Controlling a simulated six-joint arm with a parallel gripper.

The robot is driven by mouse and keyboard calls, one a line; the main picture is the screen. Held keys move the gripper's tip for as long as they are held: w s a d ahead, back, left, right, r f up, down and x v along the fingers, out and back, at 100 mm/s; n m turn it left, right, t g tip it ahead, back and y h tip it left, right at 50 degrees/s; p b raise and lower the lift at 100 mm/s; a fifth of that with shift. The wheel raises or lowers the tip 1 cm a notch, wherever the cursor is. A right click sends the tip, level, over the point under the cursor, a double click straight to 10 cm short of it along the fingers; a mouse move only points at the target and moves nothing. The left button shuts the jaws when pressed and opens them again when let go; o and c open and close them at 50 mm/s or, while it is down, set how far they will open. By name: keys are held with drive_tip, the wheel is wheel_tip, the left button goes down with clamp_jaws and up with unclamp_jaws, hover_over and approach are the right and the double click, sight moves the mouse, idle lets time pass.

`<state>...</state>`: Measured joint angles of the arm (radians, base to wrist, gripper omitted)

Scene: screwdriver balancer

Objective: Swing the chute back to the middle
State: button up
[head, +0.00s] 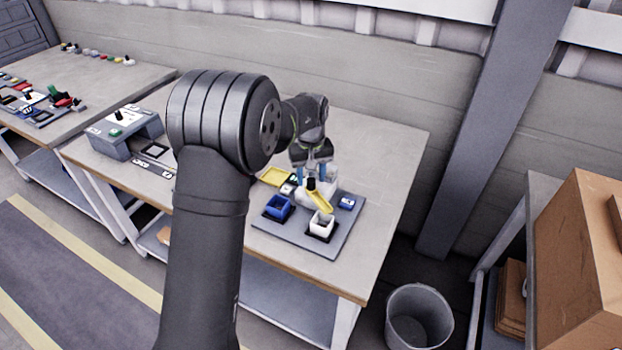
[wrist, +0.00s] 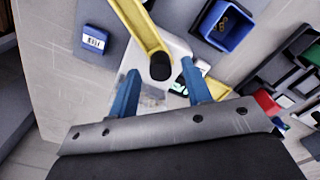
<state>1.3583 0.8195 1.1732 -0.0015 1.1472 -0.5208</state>
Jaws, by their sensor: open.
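The yellow chute (head: 320,199) sits on a white base and has a black upright knob (head: 311,183) at its inner end. In the head view it slants toward the front right, its low end by the white bin (head: 321,226). The blue bin (head: 278,208) stands to the left. My gripper (head: 309,174) is open over the base. In the wrist view, its blue fingertips stand either side of the knob (wrist: 160,67), with no clear contact. The chute (wrist: 142,27) runs to the top there, and the blue bin (wrist: 229,30) holds small brass-coloured pieces.
A grey board (head: 343,238) carries the bins and a small blue labelled block (head: 347,202). A yellow tray (head: 275,176) lies behind the blue bin. A grey device (head: 122,132) stands at the left. The tabletop (head: 385,150) behind and right is clear.

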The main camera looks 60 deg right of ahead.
drive_tip(key=shift+f, duration=0.7)
clamp_jaws()
drive_tip(key=shift+m, duration=0.4)
drive_tip(key=m, duration=0.4)
drive_tip(key=shift+m, duration=0.4)
drive_tip(key=m, duration=0.5)
drive_tip(key=shift+m, duration=0.4)
